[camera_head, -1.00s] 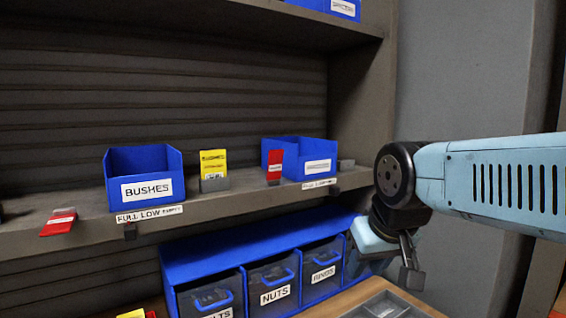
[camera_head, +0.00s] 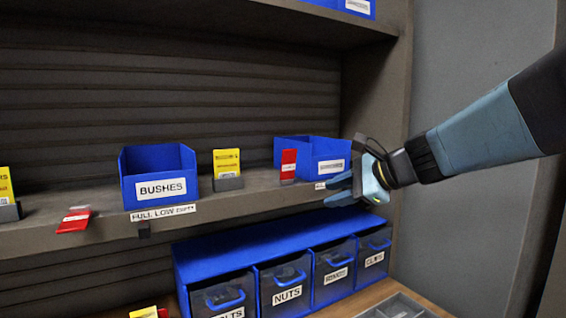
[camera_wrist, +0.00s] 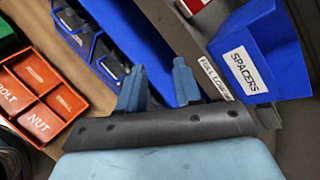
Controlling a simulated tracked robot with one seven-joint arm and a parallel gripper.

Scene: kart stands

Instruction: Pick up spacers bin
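The spacers bin (camera_head: 328,152) is a blue open bin with a white label, standing on the shelf at the right in the head view. In the wrist view the bin (camera_wrist: 268,62) shows its label reading SPACERS, tilted at the upper right. My gripper (camera_head: 339,188) is in front of the shelf edge, just below and to the right of the bin's front. In the wrist view my gripper's two fingers (camera_wrist: 158,85) stand apart with nothing between them. The bin lies to the right of the fingers there, not between them.
The bushes bin (camera_head: 160,185) stands further left on the shelf (camera_head: 240,200). A yellow card (camera_head: 227,162) and a red card (camera_head: 288,165) stand between the bins. Below is a blue drawer cabinet (camera_head: 262,242). A red tray (camera_wrist: 42,92) lies on the wooden bench.

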